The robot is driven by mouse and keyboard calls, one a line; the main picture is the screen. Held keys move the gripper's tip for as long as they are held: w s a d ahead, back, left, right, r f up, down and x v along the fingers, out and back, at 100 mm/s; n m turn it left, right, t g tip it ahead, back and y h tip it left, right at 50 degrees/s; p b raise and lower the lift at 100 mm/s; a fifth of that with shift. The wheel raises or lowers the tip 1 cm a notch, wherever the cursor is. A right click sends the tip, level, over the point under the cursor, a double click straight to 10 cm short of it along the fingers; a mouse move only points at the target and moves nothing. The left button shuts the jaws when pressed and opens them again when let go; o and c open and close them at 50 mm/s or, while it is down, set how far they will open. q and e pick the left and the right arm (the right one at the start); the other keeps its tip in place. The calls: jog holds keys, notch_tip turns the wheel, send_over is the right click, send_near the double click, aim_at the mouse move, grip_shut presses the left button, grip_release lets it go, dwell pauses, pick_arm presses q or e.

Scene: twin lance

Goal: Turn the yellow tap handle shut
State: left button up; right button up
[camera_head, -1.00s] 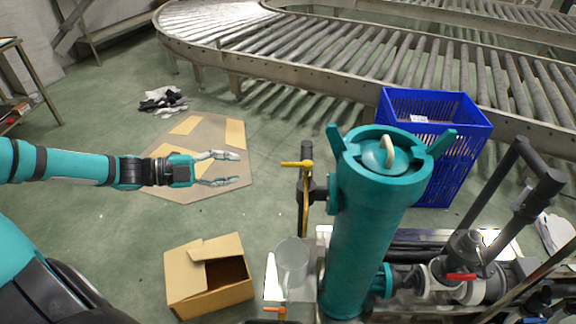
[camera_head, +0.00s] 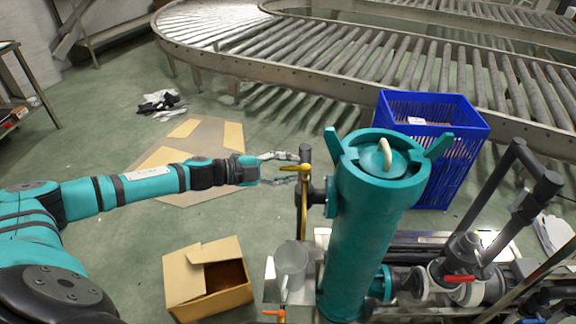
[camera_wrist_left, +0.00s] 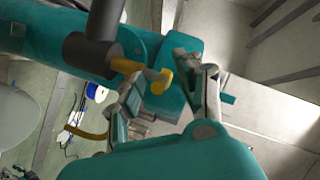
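The yellow tap handle (camera_head: 293,167) sits on a dark pipe (camera_head: 305,152) on the left side of the teal cylinder (camera_head: 365,220). It sticks out to the left. My left gripper (camera_head: 284,168) is open, with its fingertips beside the handle in the head view. In the left wrist view, the yellow handle (camera_wrist_left: 155,79) shows between the spread fingers of my left gripper (camera_wrist_left: 162,82). I cannot tell whether a finger touches it. My right gripper is not in view.
A clear jug (camera_head: 290,262) stands below the pipe. An open cardboard box (camera_head: 190,285) is on the floor at lower left. A blue crate (camera_head: 455,150) stands behind the cylinder. A red-handled valve (camera_head: 458,278) is at lower right. Open floor lies left of the pipe.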

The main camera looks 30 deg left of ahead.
pick_arm(q)
jog(key=shift+w+d, duration=0.1)
jog(key=shift+d, duration=0.05)
jog(key=shift+c, duration=0.3)
grip_shut()
jog(key=shift+w+r+g+h+p, duration=0.1)
jog(key=shift+g+h+p, duration=0.2)
jog(key=shift+p, duration=0.15)
jog(key=shift+m, duration=0.3)
jog(key=shift+o, duration=0.3)
grip_release()
jog(key=v, duration=1.2)
jog(key=shift+a, duration=0.2)
